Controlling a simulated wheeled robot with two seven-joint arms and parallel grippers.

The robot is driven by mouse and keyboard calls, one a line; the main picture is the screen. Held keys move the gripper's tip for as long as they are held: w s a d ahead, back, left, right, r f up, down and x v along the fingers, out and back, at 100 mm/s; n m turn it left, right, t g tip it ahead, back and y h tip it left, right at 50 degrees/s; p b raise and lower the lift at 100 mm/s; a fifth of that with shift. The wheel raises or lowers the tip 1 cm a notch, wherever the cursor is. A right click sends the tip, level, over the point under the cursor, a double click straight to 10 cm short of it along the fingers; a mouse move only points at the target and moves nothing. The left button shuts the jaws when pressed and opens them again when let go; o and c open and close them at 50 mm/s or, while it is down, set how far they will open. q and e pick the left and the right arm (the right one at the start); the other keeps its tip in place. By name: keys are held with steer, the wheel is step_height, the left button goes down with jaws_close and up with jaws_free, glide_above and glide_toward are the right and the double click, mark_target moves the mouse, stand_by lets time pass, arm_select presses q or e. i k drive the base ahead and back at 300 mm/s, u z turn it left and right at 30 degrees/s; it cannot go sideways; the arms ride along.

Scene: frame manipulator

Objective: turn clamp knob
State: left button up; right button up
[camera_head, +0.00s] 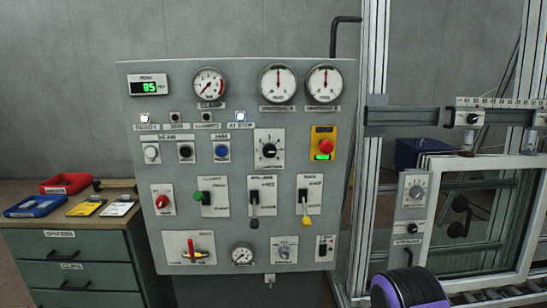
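A grey control panel (336,100) stands upright in the middle and carries several knobs, switches and gauges. A black rotary knob (268,150) sits on a white plate in its upper right part. A red knob (162,201) is at the left, and a green-ended switch (201,196) is beside it. A small grey knob (284,252) is on the bottom row. The labels are too small to read surely, so I cannot tell which one is the clamp knob. Neither of my grippers is in view.
A green drawer cabinet (75,245) with a red bin (66,184) and a blue bin (35,206) stands at the left. A metal frame with a window (480,205) and a small control box (412,215) fill the right. A purple and black rounded part covers the lower right.

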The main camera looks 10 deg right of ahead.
mark_target(269, 149)
steer(key=z, duration=0.35)
steer(key=i, duration=0.85)
steer(key=z, duration=0.15)
